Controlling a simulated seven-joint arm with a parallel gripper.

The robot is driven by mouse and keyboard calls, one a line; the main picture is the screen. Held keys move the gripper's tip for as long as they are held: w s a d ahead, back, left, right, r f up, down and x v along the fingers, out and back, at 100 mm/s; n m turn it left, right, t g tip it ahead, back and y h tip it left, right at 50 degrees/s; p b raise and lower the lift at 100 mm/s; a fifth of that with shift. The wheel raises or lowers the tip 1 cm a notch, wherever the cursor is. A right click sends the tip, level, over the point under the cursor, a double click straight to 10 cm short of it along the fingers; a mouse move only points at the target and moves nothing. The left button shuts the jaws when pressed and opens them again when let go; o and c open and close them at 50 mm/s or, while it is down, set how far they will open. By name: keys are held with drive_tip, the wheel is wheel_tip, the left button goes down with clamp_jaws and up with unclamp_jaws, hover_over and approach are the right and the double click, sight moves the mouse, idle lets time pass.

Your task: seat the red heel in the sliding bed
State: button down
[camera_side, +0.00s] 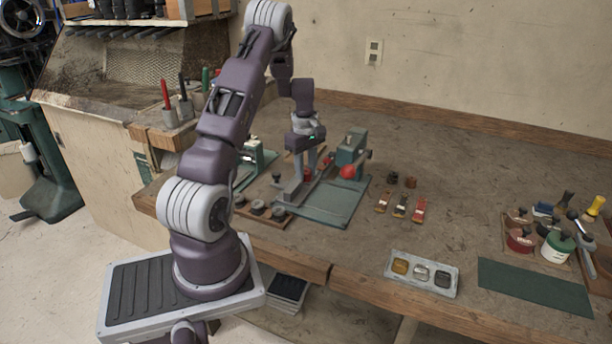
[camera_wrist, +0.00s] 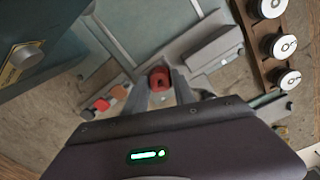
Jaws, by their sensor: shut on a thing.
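The red heel (camera_wrist: 160,76) is a small red block with a dark hole in its top, seen between my fingertips in the wrist view. My gripper (camera_wrist: 158,88) is shut on it, pointing down over the stitcher. In the side view my gripper (camera_side: 308,174) stands above the green base plate (camera_side: 325,210), and a bit of red shows at its fingers. The grey sliding bed (camera_side: 290,190) seems to lie right by the fingers; it also shows in the wrist view (camera_wrist: 195,42). Whether the heel touches the bed is hidden by the fingers.
The green stitcher head (camera_side: 351,150) with a red ball knob (camera_side: 348,172) stands close right of my gripper. A wooden rack (camera_side: 272,218) of grey discs lies in front. Several small shoe-like pieces (camera_side: 400,206) and a tray (camera_side: 440,284) lie to the right. Bench between is clear.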

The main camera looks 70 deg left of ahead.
sight(306, 171)
wheel_tip(306, 171, up, 8)
drive_tip(key=shift+r, duration=0.1)
drive_tip(key=shift+a+r+n, duration=0.1)
drive_tip(key=shift+r+n, duration=0.25)
drive_tip(key=shift+n, duration=0.15)
drive_tip(key=shift+s+a+n+t+h, duration=0.15)
drive_tip(key=shift+n+t+h, duration=0.3)
drive_tip(key=shift+n, duration=0.65)
drive_tip(key=shift+f+n+h, duration=0.15)
drive_tip(key=shift+n+h, duration=0.1)
drive_tip(key=shift+n, duration=0.35)
drive_tip(key=shift+f, duration=1.5)
drive_tip(key=shift+f, duration=2.4)
drive_tip(key=shift+f, duration=0.4)
